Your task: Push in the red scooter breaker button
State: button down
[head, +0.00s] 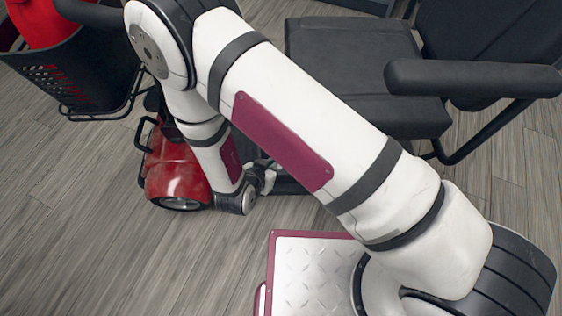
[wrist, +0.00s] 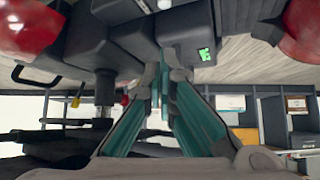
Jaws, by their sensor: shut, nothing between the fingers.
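The red scooter (head: 175,168) stands left of centre in the head view, with its front basket (head: 80,70) at the upper left. My gripper (head: 266,172) is low beside the scooter, partly hidden by my arm. In the wrist view, my gripper's teal fingers (wrist: 165,72) are together and empty. Their tips overlap the underside of a dark scooter housing (wrist: 186,26); I cannot tell if they touch it. A small green-lit panel (wrist: 204,54) shows right of the tips. I cannot make out the breaker button; it may be hidden by the fingers.
A black scooter seat (head: 365,75) with an armrest (head: 475,78) is at the upper right. Red bodywork (wrist: 28,28) is at the wrist view's upper left. Shelves with boxes (wrist: 232,102) show at its right. Wood floor (head: 75,240) is clear at the head view's lower left.

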jog(key=b+x, duration=0.4)
jog(key=x, duration=0.6)
jog(key=shift+w+f+b, duration=0.1)
jog(key=shift+f+b, duration=0.1)
jog(key=shift+b, duration=0.15)
notch_tip(320, 180, down, 2)
jog(key=shift+f+b, duration=0.1)
jog(key=shift+b, duration=0.5)
jog(key=shift+f+b, duration=0.4)
jog(key=shift+f, duration=0.3)
